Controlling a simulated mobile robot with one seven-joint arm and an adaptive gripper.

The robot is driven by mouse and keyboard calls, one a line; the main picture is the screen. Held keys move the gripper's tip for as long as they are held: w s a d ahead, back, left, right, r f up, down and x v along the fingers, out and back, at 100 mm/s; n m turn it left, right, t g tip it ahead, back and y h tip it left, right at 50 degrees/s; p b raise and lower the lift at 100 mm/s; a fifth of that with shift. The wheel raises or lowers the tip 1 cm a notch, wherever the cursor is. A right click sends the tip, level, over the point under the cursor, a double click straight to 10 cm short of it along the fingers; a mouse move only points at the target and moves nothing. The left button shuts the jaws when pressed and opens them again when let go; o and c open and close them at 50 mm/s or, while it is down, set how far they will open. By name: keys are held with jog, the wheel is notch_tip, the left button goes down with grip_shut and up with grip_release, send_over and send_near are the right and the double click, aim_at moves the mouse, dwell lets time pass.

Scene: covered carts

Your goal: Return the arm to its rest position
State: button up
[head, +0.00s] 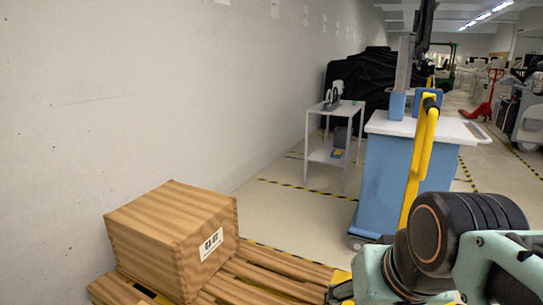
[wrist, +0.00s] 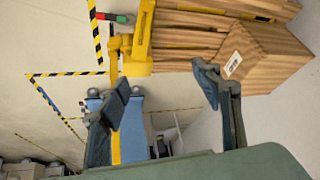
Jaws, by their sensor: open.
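My gripper (wrist: 164,82) is open in the wrist view, its two dark fingers spread wide with nothing held between them. My arm shows at the lower right of the head view, in teal and black; its fingers cannot be made out there. A wooden box (head: 170,238) with a white label sits on a wooden pallet (head: 268,272) at the lower left of the head view. In the wrist view the box (wrist: 268,58) appears behind and right of the right finger, and the pallet (wrist: 185,42) lies at the top.
A small white table (head: 334,113) and a black-covered load (head: 358,75) stand farther back. A wall runs along the left. Open floor lies between box and table.

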notch_tip(320, 180, up, 24)
jog(key=s+a+n+p, duration=0.1)
jog(key=p, duration=2.5)
jog(key=shift+s+a+r+p, duration=0.15)
jog(key=shift+s+p, duration=0.05)
jog(key=shift+p, duration=0.1)
